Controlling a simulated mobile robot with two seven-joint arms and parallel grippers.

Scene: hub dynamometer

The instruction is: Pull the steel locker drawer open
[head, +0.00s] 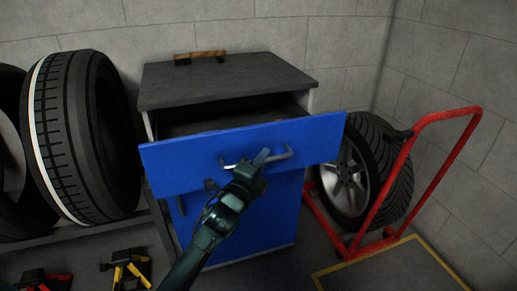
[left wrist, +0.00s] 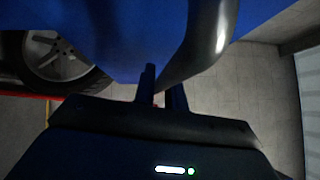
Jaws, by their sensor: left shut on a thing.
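The steel locker (head: 230,85) has a dark grey top and a blue drawer front (head: 190,165). The drawer stands pulled out, with a dark gap behind its front where the inside shows. A grey bar handle (head: 285,155) crosses the drawer front. My left gripper (head: 257,165) is at the handle's middle and shut on it. In the left wrist view the handle (left wrist: 205,45) runs close to the two dark fingers (left wrist: 160,88), with the blue front above. My right gripper is in neither view.
A wooden-handled tool (head: 200,56) lies on the locker top. Large tyres (head: 80,135) stand at the left. A red trolley (head: 402,165) with a wheel (head: 350,180) stands close at the right. Yellow and red stands (head: 130,268) are on the floor at lower left.

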